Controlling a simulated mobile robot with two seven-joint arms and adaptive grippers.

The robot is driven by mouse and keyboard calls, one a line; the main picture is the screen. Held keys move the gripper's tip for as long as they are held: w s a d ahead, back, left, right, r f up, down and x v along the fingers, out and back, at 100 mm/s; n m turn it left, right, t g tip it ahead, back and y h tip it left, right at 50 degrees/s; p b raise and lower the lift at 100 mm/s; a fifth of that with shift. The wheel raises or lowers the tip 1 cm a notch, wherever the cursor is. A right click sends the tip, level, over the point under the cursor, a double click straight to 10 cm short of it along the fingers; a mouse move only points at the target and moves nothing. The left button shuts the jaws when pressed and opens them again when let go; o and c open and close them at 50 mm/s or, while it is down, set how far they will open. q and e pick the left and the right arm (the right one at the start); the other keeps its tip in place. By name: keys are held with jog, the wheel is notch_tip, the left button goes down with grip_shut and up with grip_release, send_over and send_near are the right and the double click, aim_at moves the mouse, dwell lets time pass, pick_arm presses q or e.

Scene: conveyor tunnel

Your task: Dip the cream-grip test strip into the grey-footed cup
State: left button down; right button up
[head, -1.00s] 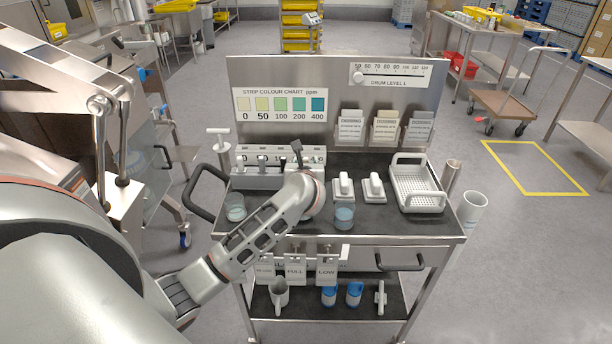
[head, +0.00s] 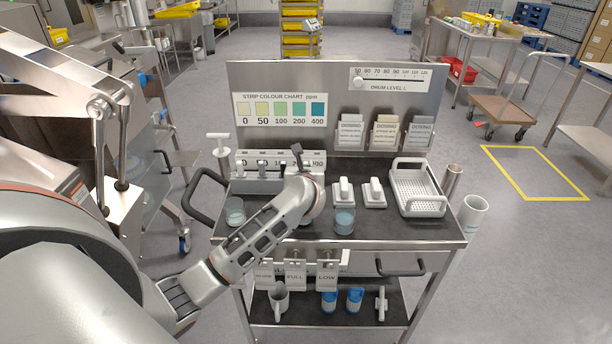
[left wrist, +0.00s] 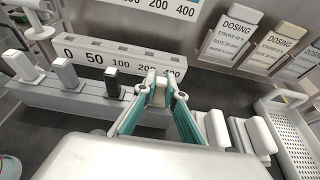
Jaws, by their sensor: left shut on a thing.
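My left gripper (left wrist: 158,100) is shut on the cream-grip test strip (left wrist: 160,90), whose grip shows between the teal fingers in the left wrist view. It is at the right part of the strip rack (left wrist: 75,98); whether the strip is still seated is not clear. White, grey and black grips stand in the rack to its left. My right gripper is not in view.
Two white blocks (head: 343,191) and a white perforated tray (head: 418,208) stand right of my wrist. The back panel (head: 340,90) with colour chart and dosing cards rises behind the rack. Hanging tags and a lower shelf are below the cart top.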

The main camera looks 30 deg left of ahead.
pick_arm(q)
jog(key=shift+r, duration=0.15)
jog(key=shift+r+p, duration=1.3)
jog(key=shift+r, duration=0.1)
jog(key=shift+r, duration=0.15)
notch_tip(320, 180, up, 2)
jog(key=shift+r+p, duration=0.1)
jog(key=shift+p, duration=0.5)
jog(key=shift+r, duration=1)
